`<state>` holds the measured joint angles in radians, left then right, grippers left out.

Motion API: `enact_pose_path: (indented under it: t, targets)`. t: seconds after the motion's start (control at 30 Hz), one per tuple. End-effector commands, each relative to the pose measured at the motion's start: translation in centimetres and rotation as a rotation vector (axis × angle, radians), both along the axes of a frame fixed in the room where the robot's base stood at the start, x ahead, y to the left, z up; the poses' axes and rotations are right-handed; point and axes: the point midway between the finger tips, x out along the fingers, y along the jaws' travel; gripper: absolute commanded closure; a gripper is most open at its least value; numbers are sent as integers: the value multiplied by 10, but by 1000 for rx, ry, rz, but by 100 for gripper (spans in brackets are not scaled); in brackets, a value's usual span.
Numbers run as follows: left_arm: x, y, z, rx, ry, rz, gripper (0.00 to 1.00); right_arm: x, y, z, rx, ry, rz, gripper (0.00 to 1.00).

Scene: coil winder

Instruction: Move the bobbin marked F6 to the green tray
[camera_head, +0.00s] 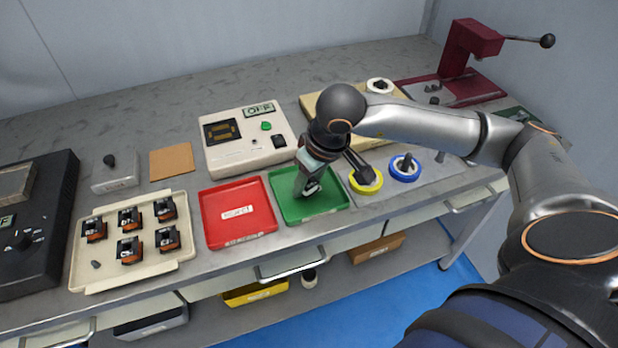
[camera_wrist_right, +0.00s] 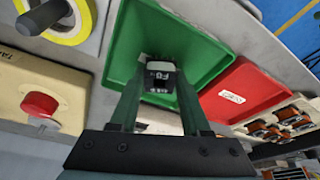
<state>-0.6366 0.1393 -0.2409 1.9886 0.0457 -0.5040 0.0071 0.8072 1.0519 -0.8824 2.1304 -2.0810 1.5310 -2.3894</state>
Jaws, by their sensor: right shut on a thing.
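My right gripper (camera_head: 308,184) reaches down over the green tray (camera_head: 335,206). Its fingers are shut on a small dark bobbin (camera_head: 313,188). In the right wrist view the gripper (camera_wrist_right: 160,90) holds the bobbin (camera_wrist_right: 160,76) between its two fingers, with the green tray (camera_wrist_right: 195,35) behind it. The bobbin's white label is turned and small; it looks like F6. Whether the bobbin touches the tray floor I cannot tell. My left gripper is not in view.
A red tray (camera_head: 216,205) adjoins the green one on the left. A cream tray (camera_head: 85,260) holds several black-and-orange bobbins. A tester box (camera_head: 225,150) stands behind. A yellow-ringed spool (camera_head: 367,187) and a blue-ringed spool (camera_head: 405,178) stand to the right.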

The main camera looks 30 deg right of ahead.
Motion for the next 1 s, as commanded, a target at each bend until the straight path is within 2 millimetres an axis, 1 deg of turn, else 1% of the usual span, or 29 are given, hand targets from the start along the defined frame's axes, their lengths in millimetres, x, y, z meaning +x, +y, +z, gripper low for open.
enact_pose_path:
  t: [0.07,0.1,0.33,0.57,0.7,0.73,0.87,1.0]
  targets:
    - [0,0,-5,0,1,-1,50,0,0,-5,0,-1,0,100]
    - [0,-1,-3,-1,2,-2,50,0,0,-3,-1,0,0,50]
    - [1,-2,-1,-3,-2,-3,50,0,0,-2,0,0,0,24]
    - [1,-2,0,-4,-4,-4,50,0,0,-2,-1,0,0,23]
    - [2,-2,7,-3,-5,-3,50,0,0,4,0,1,-1,23]
    - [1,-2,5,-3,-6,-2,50,-1,-1,6,-1,-2,0,23]
    - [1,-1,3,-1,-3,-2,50,-7,-2,29,-1,-5,0,23]
    - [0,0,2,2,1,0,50,-16,-3,60,-1,-7,-1,23]
